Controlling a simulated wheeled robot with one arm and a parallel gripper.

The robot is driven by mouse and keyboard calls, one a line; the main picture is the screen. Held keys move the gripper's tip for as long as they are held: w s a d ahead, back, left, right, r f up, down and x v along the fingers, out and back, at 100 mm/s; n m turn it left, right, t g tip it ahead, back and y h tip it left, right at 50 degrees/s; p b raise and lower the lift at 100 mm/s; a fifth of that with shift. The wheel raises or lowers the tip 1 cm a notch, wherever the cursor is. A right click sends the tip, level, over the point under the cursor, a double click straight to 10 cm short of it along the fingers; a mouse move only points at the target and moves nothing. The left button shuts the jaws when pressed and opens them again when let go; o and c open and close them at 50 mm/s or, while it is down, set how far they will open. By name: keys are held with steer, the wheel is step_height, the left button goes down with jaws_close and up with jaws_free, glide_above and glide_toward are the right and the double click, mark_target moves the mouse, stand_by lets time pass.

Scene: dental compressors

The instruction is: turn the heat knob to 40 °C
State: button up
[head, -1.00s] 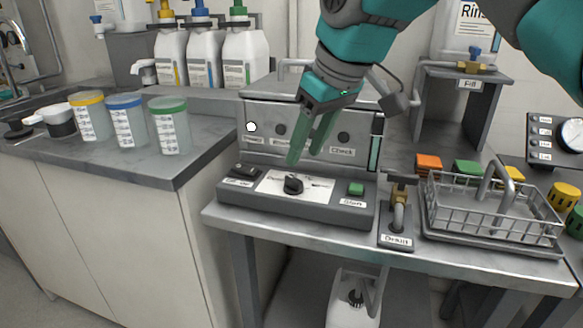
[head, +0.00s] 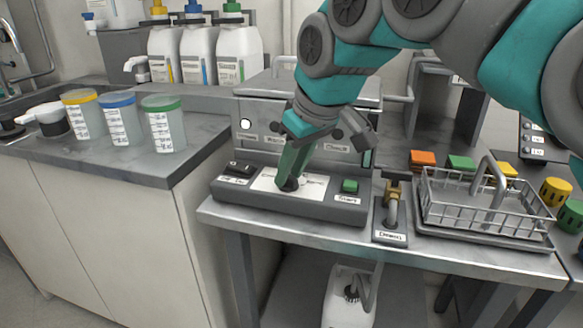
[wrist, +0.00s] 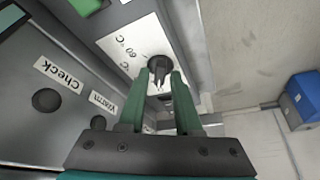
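The heat knob (head: 289,186) is black and sits on a white dial plate (head: 263,182) on the front of the grey machine. It also shows in the wrist view (wrist: 158,67), with "60 °C" printed beside it; its pointer direction is hard to tell. My gripper (head: 288,180) points down at the knob, its green fingers largely covering it in the head view. In the wrist view my gripper (wrist: 161,76) is open, with the knob between or just past the fingertips. I cannot tell whether they touch it.
A green Start button (head: 349,186) is right of the dial and a dark switch (head: 237,169) left of it. A drain valve (head: 392,200) and a wire basket (head: 480,205) stand further right. Lidded cups (head: 163,128) stand on the left counter.

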jaws_close()
stand_by(0.5)
steer(key=m+h+b, duration=0.1)
steer(key=m, duration=0.2)
steer(key=m+t+h+b, duration=0.1)
steer(key=m, duration=0.1)
steer(key=shift+a+f+m, duration=0.1)
steer(key=shift+a+m, duration=0.05)
steer(key=shift+m, duration=0.25)
steer(key=m, duration=0.2)
steer(key=m+h, duration=0.1)
steer(key=m, duration=0.1)
steer(key=m+h, duration=0.1)
steer(key=shift+a+m, duration=0.25)
steer(key=shift+m, duration=0.15)
steer(key=shift+r, duration=0.2)
steer(key=shift+o, duration=1.4)
jaws_free()
steer(key=shift+f+h, duration=0.1)
steer(key=shift+h, duration=0.2)
